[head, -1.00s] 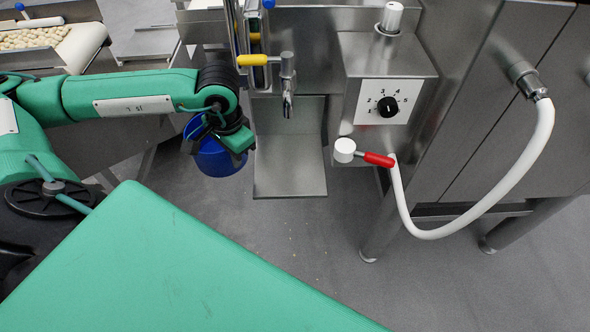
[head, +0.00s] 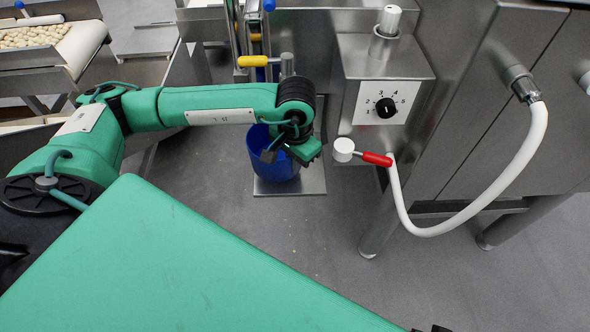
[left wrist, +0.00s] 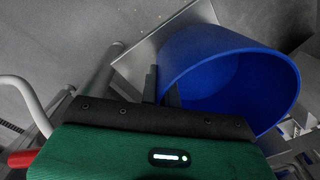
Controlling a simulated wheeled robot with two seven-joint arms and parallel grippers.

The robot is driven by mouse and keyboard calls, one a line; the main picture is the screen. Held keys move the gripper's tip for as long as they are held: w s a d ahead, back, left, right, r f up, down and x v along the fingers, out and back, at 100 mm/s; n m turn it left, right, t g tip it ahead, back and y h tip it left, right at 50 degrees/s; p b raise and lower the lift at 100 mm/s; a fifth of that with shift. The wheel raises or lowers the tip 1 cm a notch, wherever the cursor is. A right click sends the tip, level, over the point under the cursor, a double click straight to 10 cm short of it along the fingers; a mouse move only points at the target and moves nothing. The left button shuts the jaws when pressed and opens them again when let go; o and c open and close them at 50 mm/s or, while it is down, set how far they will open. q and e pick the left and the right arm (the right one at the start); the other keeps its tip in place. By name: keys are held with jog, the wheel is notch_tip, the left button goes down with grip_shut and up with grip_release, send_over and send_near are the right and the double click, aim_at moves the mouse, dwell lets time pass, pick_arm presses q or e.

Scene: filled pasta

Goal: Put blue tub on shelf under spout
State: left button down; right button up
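The blue tub (head: 277,172) is upright in the head view, over the steel shelf (head: 313,184). I cannot tell whether its bottom touches the shelf. My left gripper (head: 270,149) is shut on the tub's rim at its upper side. In the left wrist view, the tub (left wrist: 235,75) shows its open mouth. One finger of the left gripper (left wrist: 161,89) is outside the wall and the other inside. The spout (head: 288,64) stands above the shelf, its lower end hidden behind my left arm. The right gripper is not in view.
A yellow-handled lever (head: 253,61) is beside the spout. A dial panel (head: 386,103), a red-handled valve (head: 376,159) and a white hose (head: 480,211) are to the right. A conveyor with pasta (head: 30,36) is at the far left. Grey floor is open in front of the shelf.

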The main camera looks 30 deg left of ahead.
aim_at(293, 175)
pick_arm(q)
notch_tip(293, 175, down, 3)
jog(key=shift+f, duration=0.1)
jog(key=shift+d+f, duration=0.2)
jog(key=shift+f, duration=0.1)
jog(key=shift+w+f, duration=0.1)
jog(key=shift+f, duration=0.05)
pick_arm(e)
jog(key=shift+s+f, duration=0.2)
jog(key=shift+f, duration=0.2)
pick_arm(q)
jog(key=c, duration=1.7)
grip_release()
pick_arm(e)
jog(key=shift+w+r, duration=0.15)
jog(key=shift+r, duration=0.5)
pick_arm(q)
jog(key=shift+r, duration=0.25)
jog(key=r, duration=1.1)
jog(key=shift+d+r, duration=0.25)
jog(key=shift+r, duration=0.1)
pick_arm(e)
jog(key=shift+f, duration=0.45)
